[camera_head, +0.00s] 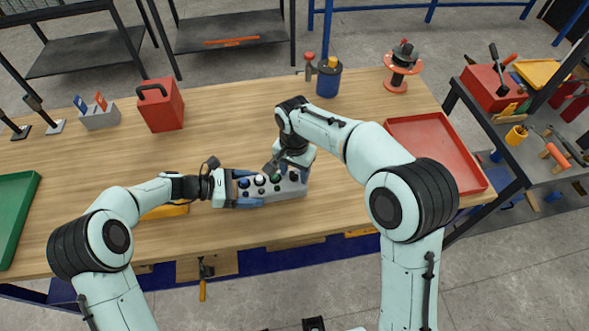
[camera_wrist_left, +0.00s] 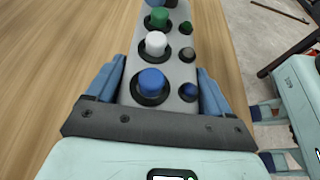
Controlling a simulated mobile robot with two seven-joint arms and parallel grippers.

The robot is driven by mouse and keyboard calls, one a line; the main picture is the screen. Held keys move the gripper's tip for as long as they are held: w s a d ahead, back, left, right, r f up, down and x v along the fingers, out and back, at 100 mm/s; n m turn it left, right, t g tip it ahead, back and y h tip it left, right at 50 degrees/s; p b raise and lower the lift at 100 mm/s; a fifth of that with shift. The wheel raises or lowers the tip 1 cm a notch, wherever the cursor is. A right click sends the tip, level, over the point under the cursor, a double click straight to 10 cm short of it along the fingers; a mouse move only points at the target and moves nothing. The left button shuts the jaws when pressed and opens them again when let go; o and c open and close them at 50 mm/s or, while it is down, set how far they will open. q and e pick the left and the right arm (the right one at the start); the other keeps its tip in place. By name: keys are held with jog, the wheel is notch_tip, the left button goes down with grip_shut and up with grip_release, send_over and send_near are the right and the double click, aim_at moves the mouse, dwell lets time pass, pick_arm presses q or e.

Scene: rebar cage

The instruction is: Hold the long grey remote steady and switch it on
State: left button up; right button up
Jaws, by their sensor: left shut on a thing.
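The long grey remote (camera_head: 285,190) lies along the front part of the wooden table. Its top carries a row of large round buttons with smaller ones beside them. In the left wrist view a blue button (camera_wrist_left: 152,82) is nearest, then a white button (camera_wrist_left: 155,43) and a green button (camera_wrist_left: 159,17). My left gripper (camera_head: 240,188) is shut on the remote's left end, with one blue finger on each side of it, also seen in the left wrist view (camera_wrist_left: 152,95). My right gripper (camera_head: 291,172) is over the remote's right end. Its fingertips are too small to read, and contact is unclear.
A red canister (camera_head: 161,106), a grey bin (camera_head: 98,115) and a blue cup (camera_head: 329,80) stand towards the back. A red tray (camera_head: 474,181) lies at right and a green tray (camera_head: 12,208) at left. The table between canister and remote is clear.

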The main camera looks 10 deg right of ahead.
aim_at(295, 173)
jog(key=shift+r, duration=0.1)
notch_tip(295, 173, up, 12)
dwell(0.4)
pick_arm(q)
jog(key=o, duration=1.3)
jog(key=shift+c, duration=0.2)
